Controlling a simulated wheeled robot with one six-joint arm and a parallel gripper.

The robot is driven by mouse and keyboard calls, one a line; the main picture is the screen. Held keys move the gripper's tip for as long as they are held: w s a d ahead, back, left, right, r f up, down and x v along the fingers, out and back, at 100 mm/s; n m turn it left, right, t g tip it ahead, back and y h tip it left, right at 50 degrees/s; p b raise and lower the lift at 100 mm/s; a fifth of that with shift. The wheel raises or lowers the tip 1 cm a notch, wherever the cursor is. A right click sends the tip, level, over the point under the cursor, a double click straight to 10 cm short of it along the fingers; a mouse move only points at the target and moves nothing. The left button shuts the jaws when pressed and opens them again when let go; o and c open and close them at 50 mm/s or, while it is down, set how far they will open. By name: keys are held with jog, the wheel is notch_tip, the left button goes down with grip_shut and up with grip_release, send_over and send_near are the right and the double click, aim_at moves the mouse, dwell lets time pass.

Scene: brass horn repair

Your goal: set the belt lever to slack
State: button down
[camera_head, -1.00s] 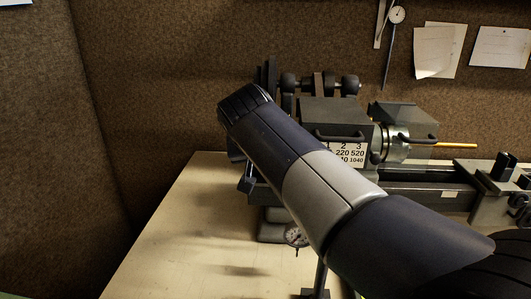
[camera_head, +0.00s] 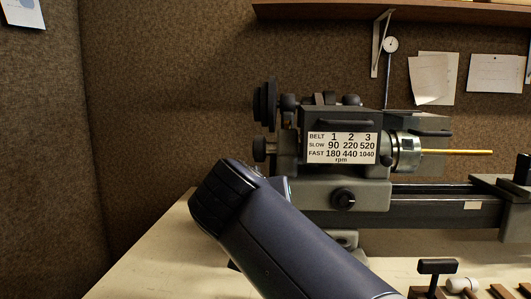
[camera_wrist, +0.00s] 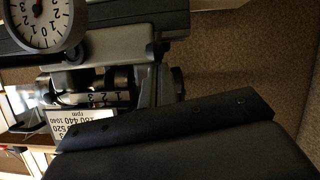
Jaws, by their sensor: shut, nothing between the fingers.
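The grey lathe headstock (camera_head: 352,122) stands at the right middle of the head view with its belt and rpm chart (camera_head: 342,147). The stepped pulley (camera_head: 265,105) shows at its left end. The chart (camera_wrist: 84,122) and steps marked with numbers (camera_wrist: 112,97) show turned over in the wrist view. I cannot single out the belt lever for certain in either view. My gripper (camera_wrist: 175,125) appears as a large dark shape across the lower wrist view. It is shut and empty, apart from the headstock. My arm hides it in the head view.
A dial gauge (camera_wrist: 40,20) is close at the top left of the wrist view. A dark knob (camera_head: 343,198) is on the lathe front, and a brass rod (camera_head: 457,152) sticks out of the chuck (camera_head: 406,152). A T-handled tool (camera_head: 437,272) stands at front right. The bench's left (camera_head: 150,262) is clear.

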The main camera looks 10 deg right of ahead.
jog(key=shift+s+a+f+b, duration=0.1)
jog(key=shift+s+f+b, duration=0.1)
jog(key=shift+f+b, duration=0.35)
jog(key=shift+s+a+f+b, duration=0.1)
jog(key=shift+s+f+b, duration=0.05)
jog(key=shift+f+b, duration=0.3)
jog(key=shift+f, duration=0.2)
jog(key=shift+s, duration=0.1)
jog(key=r+p+v, duration=0.1)
jog(key=v, duration=1)
jog(key=shift+d, duration=0.1)
jog(key=shift+f, duration=0.1)
jog(key=b+x, duration=0.1)
jog(key=x, duration=0.9)
jog(key=shift+f, duration=0.2)
